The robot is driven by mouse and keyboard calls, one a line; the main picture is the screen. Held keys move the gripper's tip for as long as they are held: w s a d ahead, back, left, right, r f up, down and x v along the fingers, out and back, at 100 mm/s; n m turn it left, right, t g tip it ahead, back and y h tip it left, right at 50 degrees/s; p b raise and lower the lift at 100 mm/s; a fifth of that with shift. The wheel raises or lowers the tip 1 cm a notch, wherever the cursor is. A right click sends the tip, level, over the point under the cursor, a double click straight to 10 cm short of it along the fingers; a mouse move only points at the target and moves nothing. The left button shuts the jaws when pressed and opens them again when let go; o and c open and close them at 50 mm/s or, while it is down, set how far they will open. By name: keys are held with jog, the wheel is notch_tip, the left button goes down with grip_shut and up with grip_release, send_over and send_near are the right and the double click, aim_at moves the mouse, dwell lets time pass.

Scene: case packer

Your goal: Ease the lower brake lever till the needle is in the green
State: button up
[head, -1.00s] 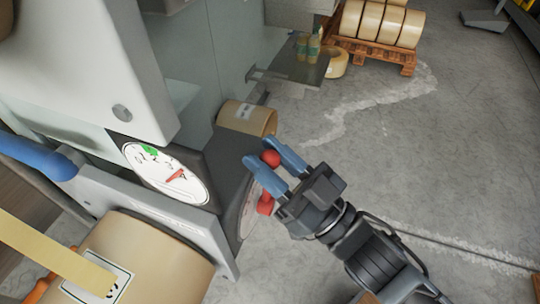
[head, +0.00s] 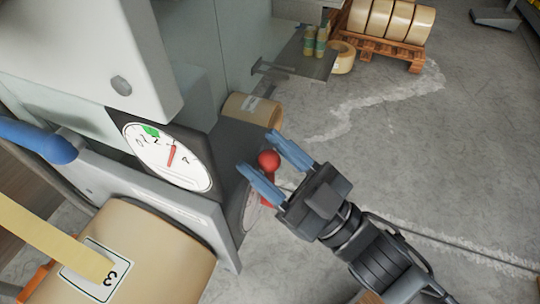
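The red-knobbed brake lever (head: 269,160) shows between the two blue fingers of my gripper (head: 259,151). The fingers are spread, with visible gaps beside the knob. Part of the lever's red shaft is hidden behind the gripper. The round white gauge (head: 160,168) is on the dark side of the machine, left of my gripper. Its red needle (head: 172,155) points upward, with its tip to the right of the green band (head: 150,131), outside it. Only one red knob is visible, so I cannot tell from it which lever is lower.
A large tape roll (head: 165,250) sits below the gauge, and a blue handle (head: 38,139) is at the left. Another tape roll (head: 252,111) lies behind my gripper. A pallet (head: 385,48) with rolls stands at the back. The floor to the right is clear.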

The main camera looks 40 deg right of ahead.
jog(key=shift+o, duration=0.5)
jog(key=shift+s+d+f, duration=0.1)
jog(key=shift+s+f, duration=0.2)
jog(key=shift+s, duration=0.1)
jog(key=b+v, duration=0.1)
jog(key=v, duration=0.6)
jog(key=shift+b, duration=0.35)
jog(key=shift+r, duration=0.1)
jog(key=shift+c, duration=0.5)
dwell(0.6)
